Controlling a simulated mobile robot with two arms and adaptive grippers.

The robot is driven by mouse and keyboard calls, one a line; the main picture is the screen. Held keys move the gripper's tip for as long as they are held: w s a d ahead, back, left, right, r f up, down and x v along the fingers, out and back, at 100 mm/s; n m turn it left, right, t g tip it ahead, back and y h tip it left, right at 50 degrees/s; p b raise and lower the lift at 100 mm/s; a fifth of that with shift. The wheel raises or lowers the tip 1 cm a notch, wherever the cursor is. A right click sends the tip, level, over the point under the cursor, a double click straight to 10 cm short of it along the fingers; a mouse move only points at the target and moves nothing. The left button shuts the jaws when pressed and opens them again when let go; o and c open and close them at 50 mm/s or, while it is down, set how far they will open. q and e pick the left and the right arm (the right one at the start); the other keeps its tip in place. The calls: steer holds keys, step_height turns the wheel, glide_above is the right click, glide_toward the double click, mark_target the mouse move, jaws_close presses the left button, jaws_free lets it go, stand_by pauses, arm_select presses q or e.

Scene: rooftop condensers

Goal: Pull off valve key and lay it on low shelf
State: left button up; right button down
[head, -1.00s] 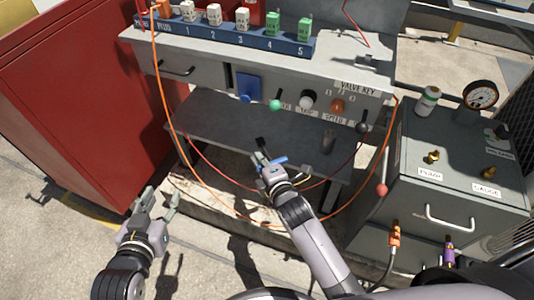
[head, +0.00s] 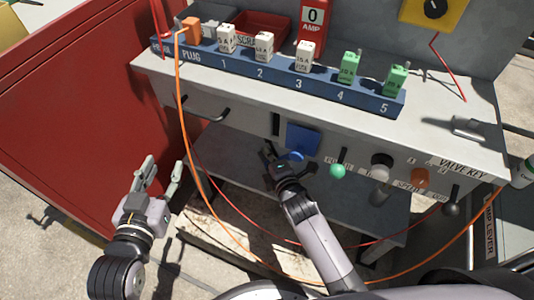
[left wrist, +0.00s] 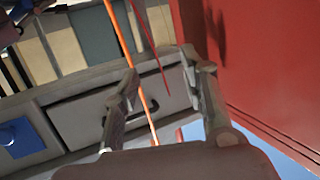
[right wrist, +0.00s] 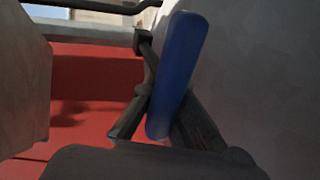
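My right gripper (head: 274,160) is in front of the bench's lower front, beside a blue plate. In the right wrist view a blue bar (right wrist: 175,75) stands between its fingers, which appear closed on both sides of it. Blue also shows at the fingertips in the head view (head: 292,157). The bar looks like the valve key's handle; the rest of it is hidden. The dark low shelf (head: 222,160) lies under the bench, partly covered by my right arm. My left gripper (head: 158,180) is open and empty near the red cabinet; its spread fingers show in the left wrist view (left wrist: 165,100).
A drawer handle (head: 207,112) sticks out. An orange cable (head: 187,130) and red cable hang in front. The red cabinet (head: 80,120) bounds the left.

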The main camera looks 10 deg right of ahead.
steer(key=shift+f+b, duration=1.45)
steer(key=shift+b, duration=0.25)
arm_select(q)
steer(key=s+d+r+t+h, duration=0.1)
steer(key=s+r+t+h, duration=0.2)
steer(key=r+t, duration=0.7)
steer(key=shift+s+d+r+t, duration=0.2)
steer(key=shift+s+r+t, duration=0.1)
steer(key=shift+r, duration=2.7)
arm_select(e)
steer(key=shift+f, duration=0.1)
steer(key=c, duration=2.4)
jaws_free()
steer(key=c, duration=1.7)
jaws_free()
steer(key=shift+f, duration=0.1)
arm_select(q)
steer(key=shift+h, duration=0.4)
arm_select(e)
steer(key=shift+s+f, duration=0.1)
steer(key=shift+s, duration=0.15)
steer(key=v, duration=1.1)
steer(key=shift+s+r, duration=0.2)
steer(key=shift+r, duration=0.3)
